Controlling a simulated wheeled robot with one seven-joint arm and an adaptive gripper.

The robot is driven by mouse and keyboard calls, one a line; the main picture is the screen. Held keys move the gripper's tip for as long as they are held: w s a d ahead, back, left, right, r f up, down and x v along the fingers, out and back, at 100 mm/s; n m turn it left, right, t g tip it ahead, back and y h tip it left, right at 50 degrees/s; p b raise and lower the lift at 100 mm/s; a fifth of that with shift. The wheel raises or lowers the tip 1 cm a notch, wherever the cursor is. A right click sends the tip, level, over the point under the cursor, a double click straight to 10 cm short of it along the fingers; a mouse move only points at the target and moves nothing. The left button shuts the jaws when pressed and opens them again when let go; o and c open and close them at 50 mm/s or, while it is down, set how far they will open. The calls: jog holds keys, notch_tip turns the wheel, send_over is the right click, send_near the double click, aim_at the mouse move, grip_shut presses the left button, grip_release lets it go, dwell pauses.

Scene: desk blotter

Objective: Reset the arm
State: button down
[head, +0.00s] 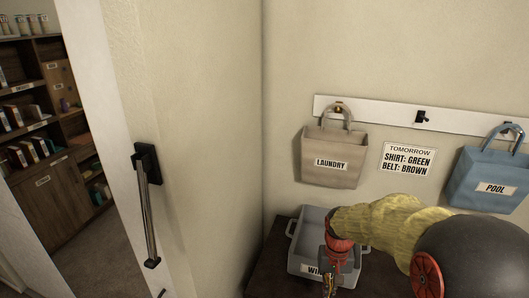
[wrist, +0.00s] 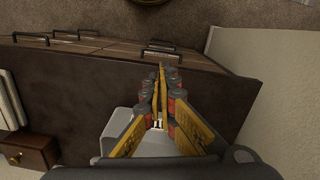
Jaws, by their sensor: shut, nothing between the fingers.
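My arm (head: 390,225) reaches in from the lower right of the head view, with a yellow sleeve-like link and a red wrist. My gripper (head: 329,286) hangs down in front of a grey bin and hides part of it and its label. In the wrist view my gripper (wrist: 160,80) shows yellow finger plates with grey and red joints, drawn together at the tips. Nothing is held between them.
The grey bin (head: 312,217) stands on a dark surface (head: 268,265) by the wall. Above hang a beige LAUNDRY bag (head: 320,145) and a blue POOL bag (head: 475,170), with a printed note (head: 407,160) between. A door handle (head: 150,205) and shelves (head: 45,120) are left.

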jog(key=s+r+n+t, duration=0.1)
jog(key=s+r+t, duration=0.5)
jog(key=s+r, duration=1.4)
jog(key=shift+s+a+r, duration=0.2)
jog(key=shift+a+r, duration=0.05)
jog(key=shift+r, duration=0.1)
jog(key=shift+d, duration=0.1)
